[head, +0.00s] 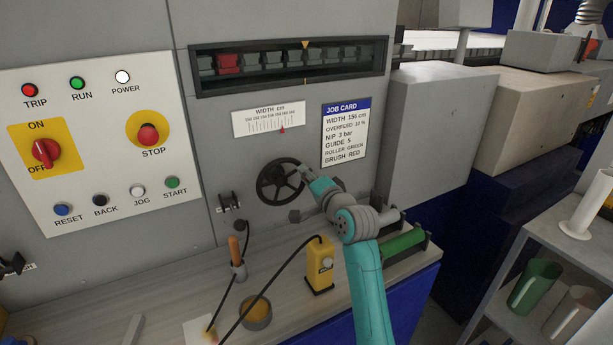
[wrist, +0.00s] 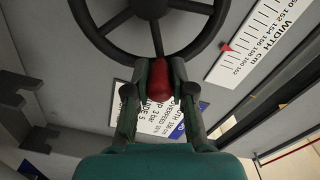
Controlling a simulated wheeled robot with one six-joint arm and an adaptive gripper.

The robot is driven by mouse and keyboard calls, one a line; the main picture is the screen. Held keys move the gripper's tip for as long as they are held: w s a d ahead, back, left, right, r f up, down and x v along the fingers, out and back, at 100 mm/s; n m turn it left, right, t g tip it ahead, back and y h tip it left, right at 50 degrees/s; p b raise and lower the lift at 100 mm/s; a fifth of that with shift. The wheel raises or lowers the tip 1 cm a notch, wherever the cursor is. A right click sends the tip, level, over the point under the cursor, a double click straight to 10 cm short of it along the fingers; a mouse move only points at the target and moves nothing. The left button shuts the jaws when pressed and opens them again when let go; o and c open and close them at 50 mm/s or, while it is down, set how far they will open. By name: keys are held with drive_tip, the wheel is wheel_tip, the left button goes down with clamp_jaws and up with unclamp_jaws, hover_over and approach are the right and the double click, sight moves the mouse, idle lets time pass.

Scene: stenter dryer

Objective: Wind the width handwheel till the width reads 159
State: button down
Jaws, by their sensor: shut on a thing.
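The black width handwheel (head: 263,187) is on the grey machine front, below the width scale (head: 268,119). In the wrist view, the handwheel (wrist: 150,7) fills the top, with its red crank knob (wrist: 158,91) pointing toward me. My gripper (wrist: 158,82) is shut on this knob, one finger on each side. In the head view, my gripper (head: 302,173) is at the wheel's upper right and hides part of its rim. The scale's red pointer (head: 282,130) is right of the scale's middle; it also shows in the wrist view (wrist: 227,47). The exact reading is too small to tell.
A job card (head: 345,134) hangs right of the scale. A switch panel (head: 98,140) is at left. Below the wheel, the bench holds a yellow device (head: 320,268) with a black cable, a wooden-handled tool (head: 236,255) and rollers (head: 404,243) near my arm.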

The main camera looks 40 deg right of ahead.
drive_tip(key=shift+f, duration=0.15)
drive_tip(key=c, duration=1)
unclamp_jaws()
drive_tip(key=v, duration=1.2)
